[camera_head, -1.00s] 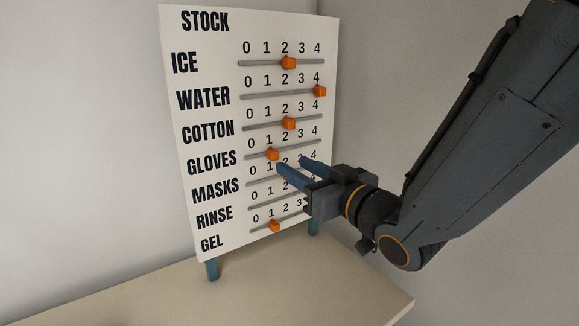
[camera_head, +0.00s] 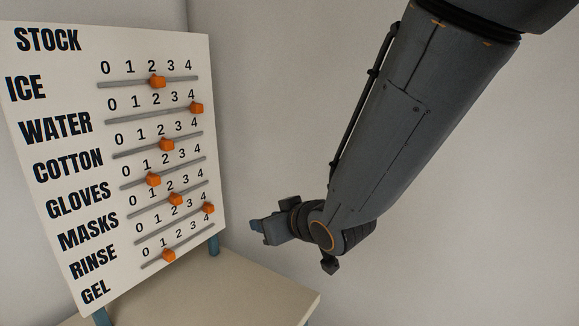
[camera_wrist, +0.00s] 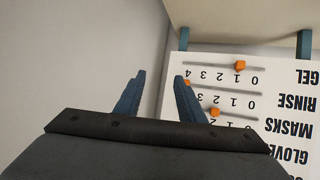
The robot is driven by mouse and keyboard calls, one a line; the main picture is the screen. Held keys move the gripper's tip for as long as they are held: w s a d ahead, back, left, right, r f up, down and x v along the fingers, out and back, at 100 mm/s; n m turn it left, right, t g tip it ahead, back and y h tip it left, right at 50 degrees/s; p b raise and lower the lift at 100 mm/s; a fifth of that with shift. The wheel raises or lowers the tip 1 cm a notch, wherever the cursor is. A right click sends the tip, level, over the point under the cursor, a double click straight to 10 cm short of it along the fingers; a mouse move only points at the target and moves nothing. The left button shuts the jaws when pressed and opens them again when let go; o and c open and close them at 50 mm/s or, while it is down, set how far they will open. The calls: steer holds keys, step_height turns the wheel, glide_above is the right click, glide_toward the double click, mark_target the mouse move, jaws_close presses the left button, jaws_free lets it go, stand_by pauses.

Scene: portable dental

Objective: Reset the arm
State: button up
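My gripper (camera_head: 256,226) is to the right of the white stock board (camera_head: 215,150) in the head view, clear of it, pointing left. In the wrist view its two blue fingers (camera_wrist: 157,95) stand apart with nothing between them. The board's lower part shows upside down there, beyond the right finger. The board's orange sliders stand thus: ice (camera_head: 158,82) near 2, water (camera_head: 197,107) at 4, cotton (camera_head: 167,145) near 2, gloves (camera_head: 153,179) near 1, masks (camera_head: 176,198) near 2, rinse (camera_head: 208,208) near 4, gel (camera_head: 169,255) near 1.
The board stands on blue legs (camera_head: 213,245) on a beige table (camera_head: 265,285). The table's right edge lies below my gripper. Plain grey walls (camera_head: 270,90) are behind, and the space around my gripper looks free.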

steer(key=s+d+f+m+g+h, duration=0.15)
steer(key=d+f+m+h, duration=0.35)
steer(key=d, duration=0.6)
steer(key=s+d+f+m+g+h, duration=0.1)
steer(key=s+d+f+g, duration=0.2)
steer(key=s+d, duration=0.4)
steer(key=s+d+f+m+g+h, duration=0.1)
steer(key=s+d+f+g, duration=0.2)
steer(key=s+d+g, duration=0.2)
steer(key=s+d, duration=0.1)
steer(key=s, duration=0.2)
steer(key=shift+s+d, duration=0.2)
steer(key=shift+d, duration=0.2)
steer(key=shift+s+f, duration=0.1)
steer(key=shift+s, duration=0.25)
steer(key=shift+c, duration=0.6)
